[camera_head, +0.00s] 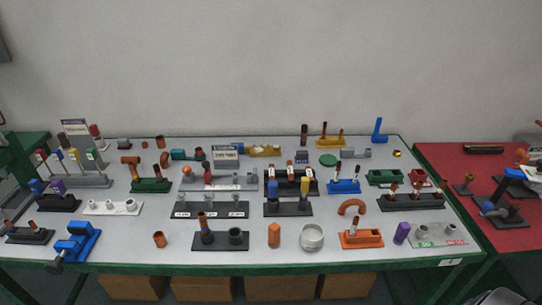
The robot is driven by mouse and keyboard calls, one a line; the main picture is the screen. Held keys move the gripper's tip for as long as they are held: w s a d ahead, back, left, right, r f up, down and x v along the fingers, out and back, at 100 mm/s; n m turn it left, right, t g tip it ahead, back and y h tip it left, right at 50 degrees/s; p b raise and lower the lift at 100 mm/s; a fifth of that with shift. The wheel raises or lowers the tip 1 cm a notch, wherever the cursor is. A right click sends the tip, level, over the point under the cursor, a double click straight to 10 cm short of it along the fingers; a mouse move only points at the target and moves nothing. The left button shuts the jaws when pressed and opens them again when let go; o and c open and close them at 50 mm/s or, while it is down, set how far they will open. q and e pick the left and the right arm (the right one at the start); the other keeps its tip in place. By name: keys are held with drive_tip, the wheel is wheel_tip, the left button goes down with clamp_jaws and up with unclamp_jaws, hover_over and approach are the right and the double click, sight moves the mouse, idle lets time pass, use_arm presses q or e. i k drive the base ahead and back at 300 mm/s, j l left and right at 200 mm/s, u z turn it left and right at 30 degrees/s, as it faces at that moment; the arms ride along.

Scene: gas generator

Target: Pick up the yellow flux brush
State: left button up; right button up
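A yellow-tipped upright piece (74,154), which looks like the yellow flux brush, stands in a grey holder (92,181) at the left back of the table. It is in a row with a red one (41,155), a blue one (58,155) and a green one (90,154). It is small in the head view, so its bristles cannot be made out. Neither of my grippers can be seen.
The light table (290,230) with a green edge is crowded with small stands, copper fittings and blocks. A blue vise-like piece (75,240) is at the front left. A dark block with blue and purple pieces (55,203) stands in front of the grey holder. A red-topped table (440,160) adjoins on the right.

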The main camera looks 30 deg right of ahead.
sight(305, 181)
drive_tip(key=z, duration=1.15)
